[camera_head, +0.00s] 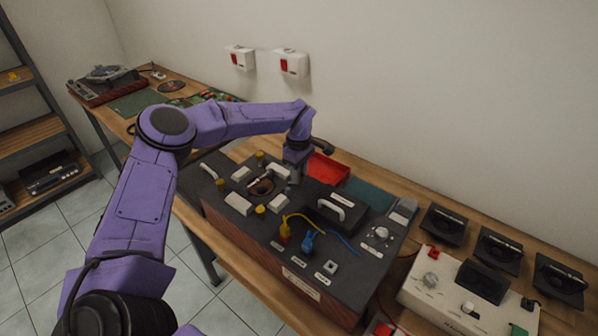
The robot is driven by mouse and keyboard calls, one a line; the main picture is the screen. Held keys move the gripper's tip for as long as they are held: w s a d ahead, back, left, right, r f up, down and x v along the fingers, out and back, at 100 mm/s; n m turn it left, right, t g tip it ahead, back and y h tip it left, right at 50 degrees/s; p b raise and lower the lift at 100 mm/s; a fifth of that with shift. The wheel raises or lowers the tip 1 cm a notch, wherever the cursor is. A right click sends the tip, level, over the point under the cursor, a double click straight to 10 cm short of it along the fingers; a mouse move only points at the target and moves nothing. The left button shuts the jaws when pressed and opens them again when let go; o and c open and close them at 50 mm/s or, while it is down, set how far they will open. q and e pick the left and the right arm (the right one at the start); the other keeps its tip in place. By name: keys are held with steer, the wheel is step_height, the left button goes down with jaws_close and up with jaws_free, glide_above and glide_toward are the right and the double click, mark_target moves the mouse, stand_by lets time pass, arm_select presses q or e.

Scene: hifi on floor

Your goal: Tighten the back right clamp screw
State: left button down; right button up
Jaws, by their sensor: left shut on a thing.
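A dark-topped bench unit (241,226) with brick-red sides stands on the wooden table. At its left end, white clamp blocks (238,204) surround a round opening (262,187). Three yellow clamp screws show: one at the back (260,156), one at the left (220,184) and one at the front (260,210). My left gripper (293,178) points down at the back right of this group and is shut. The back right clamp screw is hidden by the gripper, which appears to be around it. My right gripper is not in view.
Right of the gripper is a black cover with a white handle (331,210), with yellow and blue plugs and wires (307,242) in front. A red tray (328,169) lies behind. A white control box (446,291) and black meters (497,250) stand at right.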

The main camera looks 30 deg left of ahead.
arm_select(q)
steer(key=shift+s+d+f+m, duration=0.15)
steer(key=shift+f+m, duration=0.1)
steer(key=shift+m, duration=0.25)
steer(key=c, duration=0.9)
jaws_free()
steer(key=shift+r, duration=0.1)
steer(key=shift+r, duration=0.1)
steer(key=shift+r, duration=0.35)
step_height(320, 180, up, 10)
steer(key=shift+f+b, duration=0.15)
steer(key=shift+b, duration=1.1)
